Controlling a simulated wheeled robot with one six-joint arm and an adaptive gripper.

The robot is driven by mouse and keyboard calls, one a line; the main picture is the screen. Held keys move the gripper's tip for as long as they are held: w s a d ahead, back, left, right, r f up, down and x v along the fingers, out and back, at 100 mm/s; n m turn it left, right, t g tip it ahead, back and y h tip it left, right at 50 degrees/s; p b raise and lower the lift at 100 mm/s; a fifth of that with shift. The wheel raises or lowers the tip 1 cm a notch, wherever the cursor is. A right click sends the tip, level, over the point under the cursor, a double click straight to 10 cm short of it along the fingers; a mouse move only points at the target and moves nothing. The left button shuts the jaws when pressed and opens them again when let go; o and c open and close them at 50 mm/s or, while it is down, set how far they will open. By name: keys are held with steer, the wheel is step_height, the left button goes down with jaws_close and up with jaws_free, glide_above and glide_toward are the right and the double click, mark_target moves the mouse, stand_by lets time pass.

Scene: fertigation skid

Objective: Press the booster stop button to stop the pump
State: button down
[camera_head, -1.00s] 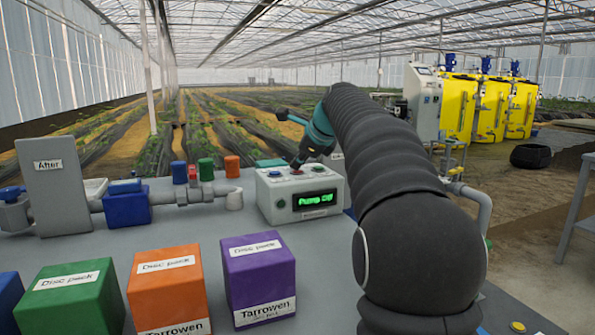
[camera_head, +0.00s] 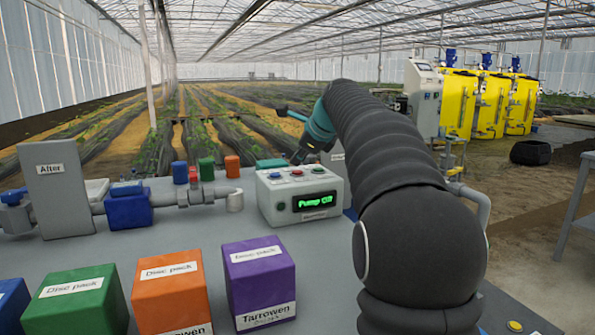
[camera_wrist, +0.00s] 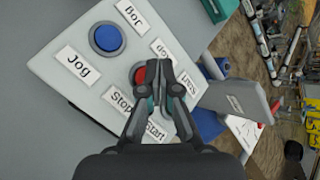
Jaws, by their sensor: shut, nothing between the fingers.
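In the wrist view the red button (camera_wrist: 139,74) lies beside the "Stop" label (camera_wrist: 118,98), partly covered by the fingers. The blue button (camera_wrist: 108,38) is by the "Jog" label. My gripper (camera_head: 298,160) is shut and empty, its tips apparently just above the red button. The green button is hidden in the wrist view.
Green, orange (camera_head: 168,290) and purple (camera_head: 259,283) disc packs stand at the bench front.

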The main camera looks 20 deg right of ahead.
mark_target(299, 172)
steer(key=shift+r, duration=0.1)
step_height(299, 172, up, 3)
steer(key=p, duration=0.3)
steer(key=shift+r+b, duration=0.35)
steer(key=shift+r, duration=0.6)
